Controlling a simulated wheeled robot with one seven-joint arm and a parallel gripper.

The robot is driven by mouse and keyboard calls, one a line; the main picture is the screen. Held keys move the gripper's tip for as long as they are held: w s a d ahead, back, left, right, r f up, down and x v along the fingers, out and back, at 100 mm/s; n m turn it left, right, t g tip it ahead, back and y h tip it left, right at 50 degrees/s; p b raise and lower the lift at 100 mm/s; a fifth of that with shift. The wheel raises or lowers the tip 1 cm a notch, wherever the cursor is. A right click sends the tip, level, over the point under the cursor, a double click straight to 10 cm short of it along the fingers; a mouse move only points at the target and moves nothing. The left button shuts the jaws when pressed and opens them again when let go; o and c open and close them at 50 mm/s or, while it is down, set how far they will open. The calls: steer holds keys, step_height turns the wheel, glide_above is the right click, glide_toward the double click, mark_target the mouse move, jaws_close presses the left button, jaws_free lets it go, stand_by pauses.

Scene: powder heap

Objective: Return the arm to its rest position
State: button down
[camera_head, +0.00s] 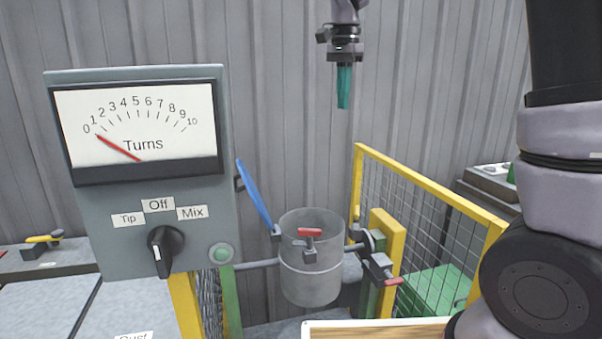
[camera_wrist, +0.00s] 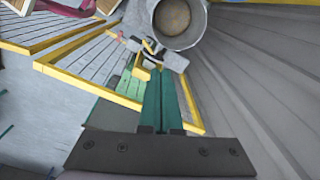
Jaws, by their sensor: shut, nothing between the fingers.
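My gripper (camera_head: 343,104) hangs pointing down in the upper middle of the head view, in front of the grey corrugated wall. Its teal fingers are together with nothing between them. In the wrist view the fingers (camera_wrist: 162,75) also lie side by side. A grey cylindrical drum (camera_head: 310,285) is below and a little left of my gripper, clear of it. Its blue lid (camera_head: 254,195) stands tilted open at the left. In the wrist view the drum (camera_wrist: 181,42) is open, with a round tan surface inside.
A yellow-framed mesh guard (camera_head: 430,182) stands right of the drum. The space around my gripper is clear.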

steer(key=s+d+n+t+y, duration=0.1)
steer(key=s+d+n+t, duration=0.1)
steer(key=s+d, duration=0.5)
steer(key=s+d+n+t+y, duration=0.1)
steer(key=s+d+n+t, duration=0.2)
steer(key=s+d, duration=0.5)
steer(key=s+t, duration=0.1)
steer(key=s, duration=0.4)
steer(key=shift+s+f+n+t, duration=0.15)
steer(key=shift+f+n+t, duration=0.05)
steer(key=shift+n+t, duration=0.1)
